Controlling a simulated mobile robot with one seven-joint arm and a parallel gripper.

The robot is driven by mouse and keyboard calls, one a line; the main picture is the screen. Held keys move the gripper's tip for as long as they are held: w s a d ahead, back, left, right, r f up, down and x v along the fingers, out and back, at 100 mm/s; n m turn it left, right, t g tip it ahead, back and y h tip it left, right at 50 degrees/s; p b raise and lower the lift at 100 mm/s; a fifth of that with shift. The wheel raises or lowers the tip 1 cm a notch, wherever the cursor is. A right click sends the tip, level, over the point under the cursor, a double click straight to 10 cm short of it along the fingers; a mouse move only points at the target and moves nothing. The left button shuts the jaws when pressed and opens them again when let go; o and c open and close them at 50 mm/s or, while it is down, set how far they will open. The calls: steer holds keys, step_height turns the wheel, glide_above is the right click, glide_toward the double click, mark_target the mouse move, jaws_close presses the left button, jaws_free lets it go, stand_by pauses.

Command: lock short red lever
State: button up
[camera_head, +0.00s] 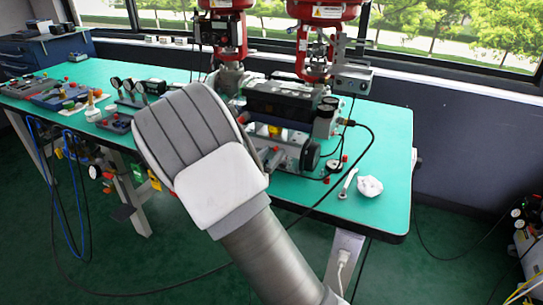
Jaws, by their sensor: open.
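The valve positioner unit (283,101), a dark and silver block with round gauges, sits on the green bench, below two red actuators. My arm's broad grey and white link stands in front of its left part and hides much of it. Small red parts show near it, one at the link's right edge (243,118) and others low on the right (345,158). I cannot tell which of them, if any, is the short red lever. My gripper is hidden behind my arm, so its place relative to the lever does not show.
The green bench (391,133) has clear room at its right end, beside a wrench (348,183) and a crumpled white cloth (370,186). A black cable (372,140) loops from the unit over the bench's front edge. Other instruments (60,97) stand at left.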

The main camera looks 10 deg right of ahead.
jaws_close()
steer(key=shift+f, duration=0.1)
stand_by(0.5)
steer(key=m+b, duration=0.1)
steer(key=f+m+b, duration=0.1)
steer(key=m+b, duration=0.1)
steer(key=shift+d, duration=0.2)
steer(key=m+b, duration=0.3)
steer(key=shift+s+f, duration=0.1)
steer(key=shift+f, duration=0.3)
steer(key=shift+f+m+b, duration=0.1)
steer(key=shift+m+b, duration=0.6)
steer(key=shift+b, duration=0.25)
